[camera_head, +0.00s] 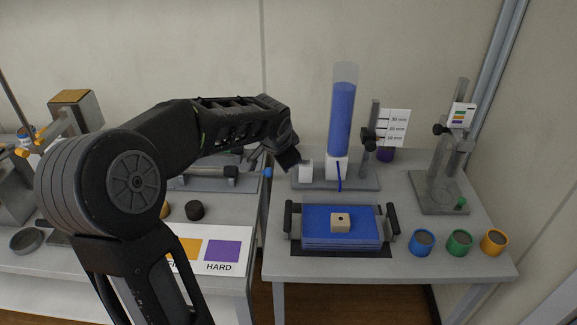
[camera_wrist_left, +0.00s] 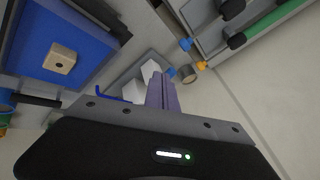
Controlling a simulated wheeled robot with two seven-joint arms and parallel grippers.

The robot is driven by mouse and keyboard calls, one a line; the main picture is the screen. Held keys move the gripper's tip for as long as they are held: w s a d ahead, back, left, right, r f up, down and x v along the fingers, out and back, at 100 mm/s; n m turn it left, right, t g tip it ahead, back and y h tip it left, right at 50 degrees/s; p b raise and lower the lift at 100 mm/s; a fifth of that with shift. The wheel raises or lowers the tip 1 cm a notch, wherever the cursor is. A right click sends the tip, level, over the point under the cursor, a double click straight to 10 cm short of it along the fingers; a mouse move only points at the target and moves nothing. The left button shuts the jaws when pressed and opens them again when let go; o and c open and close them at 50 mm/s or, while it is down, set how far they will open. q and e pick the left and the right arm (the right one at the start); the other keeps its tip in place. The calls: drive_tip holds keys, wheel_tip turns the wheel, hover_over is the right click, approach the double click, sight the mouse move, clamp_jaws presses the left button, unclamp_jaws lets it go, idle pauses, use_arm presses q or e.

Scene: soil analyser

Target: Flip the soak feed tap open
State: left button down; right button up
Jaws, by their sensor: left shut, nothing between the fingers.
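A clear column of blue liquid (camera_head: 341,118) stands on a white base with a thin blue tube (camera_head: 339,176) hanging at its front. A white block (camera_head: 305,172) sits just left of it. I cannot make out the tap's lever or its position. My left gripper (camera_head: 290,160) hangs at the upper left of the white block, and its fingertips are hard to see in the head view. In the left wrist view its fingers (camera_wrist_left: 161,92) are shut and empty, close beside the white blocks (camera_wrist_left: 150,70). A small blue piece (camera_wrist_left: 170,73) shows just beyond the fingertips. My right gripper is out of view.
A blue tray (camera_head: 315,223) with black handles holds a beige block (camera_head: 340,222) in front of the column. Three coloured cups, including a green one (camera_head: 459,243), stand right of it. A grey stand (camera_head: 438,190) is farther right. A gap separates the two tables.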

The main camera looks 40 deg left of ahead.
use_arm(q)
drive_tip(key=v, duration=0.5)
drive_tip(key=shift+s+a+r, duration=0.2)
drive_tip(key=shift+s+r, duration=0.05)
drive_tip(key=shift+s, duration=0.1)
